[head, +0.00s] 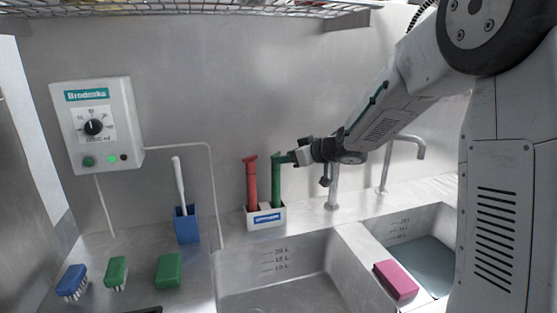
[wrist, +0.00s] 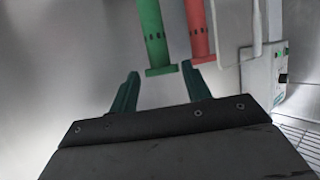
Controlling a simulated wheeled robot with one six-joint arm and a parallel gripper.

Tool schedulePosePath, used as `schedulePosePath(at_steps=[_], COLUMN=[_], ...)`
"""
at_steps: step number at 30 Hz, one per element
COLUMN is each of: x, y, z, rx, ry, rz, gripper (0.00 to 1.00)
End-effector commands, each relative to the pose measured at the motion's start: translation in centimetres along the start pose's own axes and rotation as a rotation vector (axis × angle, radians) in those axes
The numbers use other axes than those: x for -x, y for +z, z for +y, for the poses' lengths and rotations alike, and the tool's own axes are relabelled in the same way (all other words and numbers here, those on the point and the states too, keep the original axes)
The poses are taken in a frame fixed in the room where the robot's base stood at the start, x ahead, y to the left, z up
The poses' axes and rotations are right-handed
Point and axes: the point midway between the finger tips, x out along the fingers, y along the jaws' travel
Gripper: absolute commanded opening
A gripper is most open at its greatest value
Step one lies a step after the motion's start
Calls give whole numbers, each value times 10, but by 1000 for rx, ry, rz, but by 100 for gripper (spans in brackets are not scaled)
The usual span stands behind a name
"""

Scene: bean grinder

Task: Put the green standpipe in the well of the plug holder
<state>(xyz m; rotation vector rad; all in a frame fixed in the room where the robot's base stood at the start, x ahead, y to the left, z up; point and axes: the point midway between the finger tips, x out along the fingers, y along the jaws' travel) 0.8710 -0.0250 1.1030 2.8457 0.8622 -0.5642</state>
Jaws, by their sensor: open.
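The green standpipe (head: 276,182) stands upright in the white plug holder (head: 281,215), to the right of a red standpipe (head: 251,183). The holder's front wall hides its lower end, and I cannot see into the wells. My gripper (head: 284,158) is beside the top of the green standpipe, on its right. In the wrist view my gripper (wrist: 160,82) is open, with its two green fingers apart and nothing between them. The flanged end of the green standpipe (wrist: 152,35) is just beyond the fingertips. The red standpipe (wrist: 198,32) is beyond it to the right.
A blue cup with a white-handled brush (head: 186,224) stands left of the holder. Brushes (head: 72,281) and a green block (head: 169,270) lie on the left counter. The sink basin (head: 275,285) is in front. A pink sponge (head: 396,280) and taps (head: 387,170) are at right.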

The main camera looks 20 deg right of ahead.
Motion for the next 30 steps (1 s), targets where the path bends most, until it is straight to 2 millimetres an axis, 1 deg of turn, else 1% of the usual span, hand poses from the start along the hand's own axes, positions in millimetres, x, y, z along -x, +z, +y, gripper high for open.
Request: schedulePosePath(at_steps=[1,3,6,9,12,17,20,22,23,24,26,28,29,30], x=[13,28,46,60,68,71,76,86,92,103,125,156,169,188], y=[0,0,0,0,0,0,-7,-17,-21,-26,-30,-26,-21,-13], z=[1,0,1,1,0,0,3,8,10,14,17,15,12,5], rx=[1,0,0,-1,1,0,11,26,30,34,27,-3,-24,-54], ry=[4,3,3,2,1,4,59,156,210,294,426,571,622,682], rz=[1,1,1,1,0,0,3,3,-2,-13,-44,-109,-145,-199], gripper=[48,48,48,48,48,48,48,48,48,48,48,48,48,48])
